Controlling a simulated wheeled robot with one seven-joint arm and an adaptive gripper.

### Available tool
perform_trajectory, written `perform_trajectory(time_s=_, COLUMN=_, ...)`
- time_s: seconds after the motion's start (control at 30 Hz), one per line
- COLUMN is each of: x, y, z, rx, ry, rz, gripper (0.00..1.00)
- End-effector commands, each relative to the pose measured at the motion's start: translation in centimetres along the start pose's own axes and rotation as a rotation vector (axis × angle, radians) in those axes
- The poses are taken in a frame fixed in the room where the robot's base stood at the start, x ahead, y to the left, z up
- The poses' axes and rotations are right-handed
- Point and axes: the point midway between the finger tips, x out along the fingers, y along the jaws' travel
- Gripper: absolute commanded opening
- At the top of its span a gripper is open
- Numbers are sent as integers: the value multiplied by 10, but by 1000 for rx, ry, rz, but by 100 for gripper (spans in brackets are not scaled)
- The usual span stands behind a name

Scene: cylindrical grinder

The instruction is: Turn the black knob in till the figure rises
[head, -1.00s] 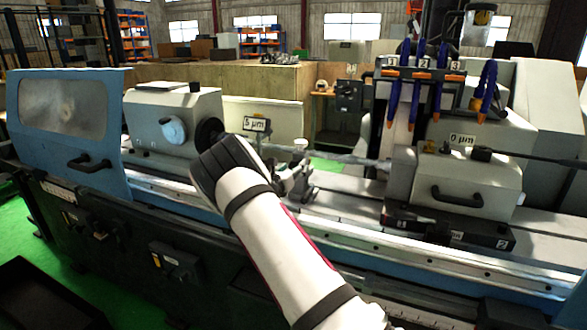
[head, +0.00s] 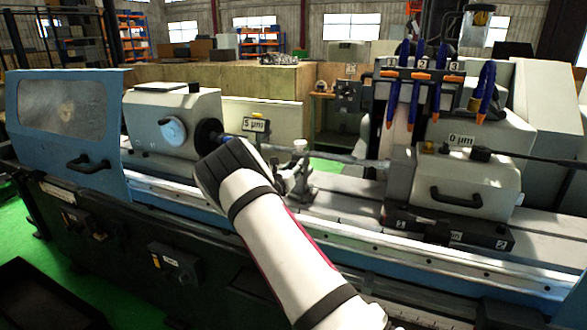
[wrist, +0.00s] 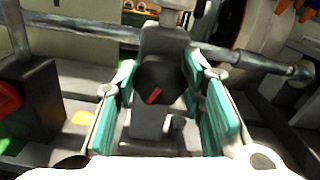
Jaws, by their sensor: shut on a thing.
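The black knob (wrist: 158,76) with a red mark sits in the middle of the wrist view, on a grey post of the machine. My gripper (wrist: 164,84) has its teal-padded fingers on either side of the knob and is shut on it. The red mark slants, its lower end to the left. In the head view my arm hides the knob and fingers. A small display (head: 254,125) behind my wrist reads 5 µm. A second display (head: 461,140) on the right-hand unit reads 0 µm.
A long bar (wrist: 100,38) crosses close behind the knob. A dark block (wrist: 38,100) stands left of my fingers, with a red part beside it. In the head view a grey headstock (head: 172,120) stands left of my wrist and blue hoses (head: 417,90) hang at the right.

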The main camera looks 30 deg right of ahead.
Motion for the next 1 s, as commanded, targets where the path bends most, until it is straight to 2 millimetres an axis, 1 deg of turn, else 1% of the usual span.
perform_trajectory(time_s=0.17, x=-1, y=-1, z=1, rx=94, ry=0, rz=0, gripper=9)
perform_trajectory(time_s=0.6, x=0, y=-3, z=1, rx=412, ry=-1, rz=0, gripper=9)
perform_trajectory(time_s=0.8, x=0, y=-2, z=0, rx=510, ry=-1, rz=0, gripper=9)
perform_trajectory(time_s=1.0, x=0, y=-2, z=0, rx=560, ry=-1, rz=0, gripper=9)
